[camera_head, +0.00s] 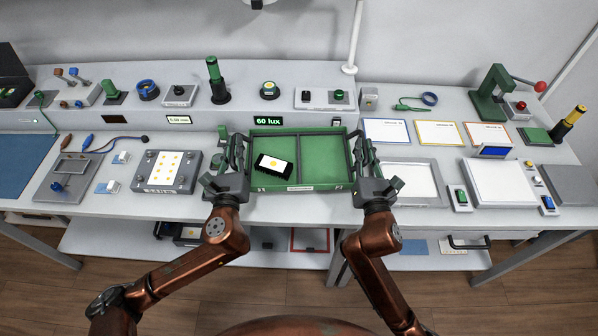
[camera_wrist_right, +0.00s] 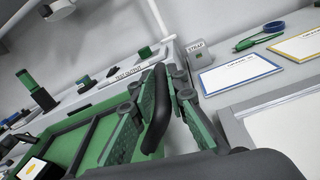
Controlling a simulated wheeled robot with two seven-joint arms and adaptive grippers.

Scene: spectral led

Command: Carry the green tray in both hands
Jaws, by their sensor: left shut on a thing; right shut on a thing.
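The green tray (camera_head: 320,185) is a shallow box with a divider, seen in the middle of the head view at the bench. A black block with a white and yellow top (camera_head: 273,167) lies in its left compartment; the block also shows in the right wrist view (camera_wrist_right: 35,168). My left gripper (camera_head: 238,152) is shut on the tray's left side handle. My right gripper (camera_head: 358,152) is shut on the right side handle. In the right wrist view, its fingers (camera_wrist_right: 155,115) close around a dark handle beside the green tray wall (camera_wrist_right: 110,105). Whether the tray touches the bench is unclear.
A white board with yellow dots (camera_head: 165,170) lies left of the tray. A pale framed panel (camera_head: 408,180) lies close to its right. Knobs, switches and a lux display (camera_head: 267,121) line the raised shelf behind. Bordered cards (camera_head: 386,131) lie at back right.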

